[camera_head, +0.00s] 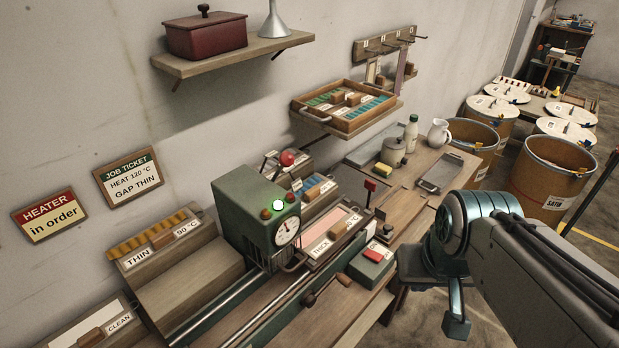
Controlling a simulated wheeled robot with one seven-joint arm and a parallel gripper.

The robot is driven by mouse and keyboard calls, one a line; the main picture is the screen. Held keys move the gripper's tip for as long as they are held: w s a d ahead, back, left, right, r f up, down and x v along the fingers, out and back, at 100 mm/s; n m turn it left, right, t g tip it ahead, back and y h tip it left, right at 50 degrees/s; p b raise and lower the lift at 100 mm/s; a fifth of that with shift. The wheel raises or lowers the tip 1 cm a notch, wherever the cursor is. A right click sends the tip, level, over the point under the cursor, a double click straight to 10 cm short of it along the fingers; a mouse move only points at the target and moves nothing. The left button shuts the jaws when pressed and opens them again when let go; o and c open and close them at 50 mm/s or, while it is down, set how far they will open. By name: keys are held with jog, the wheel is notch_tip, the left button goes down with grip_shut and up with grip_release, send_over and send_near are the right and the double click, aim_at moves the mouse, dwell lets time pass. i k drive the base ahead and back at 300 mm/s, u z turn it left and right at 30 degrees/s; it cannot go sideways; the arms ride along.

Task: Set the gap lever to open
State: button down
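The green winding machine (256,212) stands on the wooden bench with a lit green lamp and a round dial (287,231). A lever with a red ball knob (287,158) rises behind it. A small upright post with a red top (370,186) stands to the right, and a dark crank-like handle with a wooden grip (342,280) is at the front. I cannot tell which is the gap lever, and no open mark is readable. My gripper (457,322) hangs in front of the bench's right end, apart from these; its finger opening is unclear.
A green box with a red button (372,256) sits near the bench's front edge. Signs include a job ticket (129,177) reading "HEAT 120 °C, GAP THIN" and a heater sign (50,215). Trays labelled THIN and THICK flank the machine. Drums (548,175) stand at right.

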aim_at(286, 160)
jog(key=u, duration=2.45)
jog(key=k, duration=0.4)
jog(key=z, duration=1.3)
